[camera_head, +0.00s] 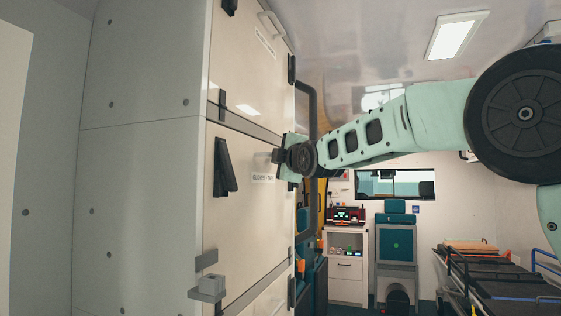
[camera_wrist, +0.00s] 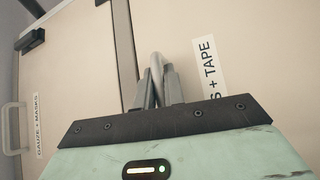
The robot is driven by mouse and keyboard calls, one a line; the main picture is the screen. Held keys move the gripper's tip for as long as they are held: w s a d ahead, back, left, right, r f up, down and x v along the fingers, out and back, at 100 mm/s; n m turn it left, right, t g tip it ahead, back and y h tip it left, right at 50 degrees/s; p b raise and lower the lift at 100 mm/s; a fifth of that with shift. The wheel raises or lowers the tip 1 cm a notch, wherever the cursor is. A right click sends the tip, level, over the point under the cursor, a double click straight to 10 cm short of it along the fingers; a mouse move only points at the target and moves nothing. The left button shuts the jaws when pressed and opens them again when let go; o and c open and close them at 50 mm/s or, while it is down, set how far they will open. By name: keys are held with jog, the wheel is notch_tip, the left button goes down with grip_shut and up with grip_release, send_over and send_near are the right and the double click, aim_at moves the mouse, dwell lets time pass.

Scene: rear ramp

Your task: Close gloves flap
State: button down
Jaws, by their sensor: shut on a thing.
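The gloves flap (camera_head: 245,215) is a cream panel on the tall cabinet at left, with a label (camera_head: 263,179) reading "GLOVES + TAPE". It looks about in line with the cabinet front; I cannot tell whether a small gap stays. In the wrist view the flap (camera_wrist: 255,50) fills the right side, its label partly hidden by my gripper. My gripper (camera_head: 277,157) is at the flap's upper part, shut on its pale handle (camera_head: 262,154). The wrist view shows the handle (camera_wrist: 157,64) between the two grey fingers of my gripper (camera_wrist: 158,82).
An upper flap (camera_head: 250,65) with its own handle sits above; a grey strip (camera_head: 245,123) divides them. A black latch (camera_head: 224,165) and grey bracket (camera_head: 208,287) stick out from the cabinet. A stretcher (camera_head: 500,280) stands at right, a white drawer unit (camera_head: 345,270) behind.

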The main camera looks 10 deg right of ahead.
jog(key=shift+w+d+r, duration=0.1)
jog(key=shift+d+r, duration=0.1)
jog(key=shift+d, duration=0.15)
jog(key=c, duration=1.5)
grip_release()
jog(key=shift+w, duration=0.1)
jog(key=shift+w+f, duration=0.25)
jog(key=shift+w, duration=0.05)
jog(key=shift+s+a+r, duration=0.1)
jog(key=shift+s+a, duration=0.2)
jog(key=shift+s+d+f+b, duration=0.1)
jog(key=shift+s+f+b, duration=0.1)
jog(key=shift+s+b, duration=0.15)
jog(key=d+b+v, duration=0.1)
jog(key=b+v, duration=0.3)
jog(key=v, duration=1)
jog(key=shift+s+d, duration=0.2)
jog(key=shift+d, duration=0.25)
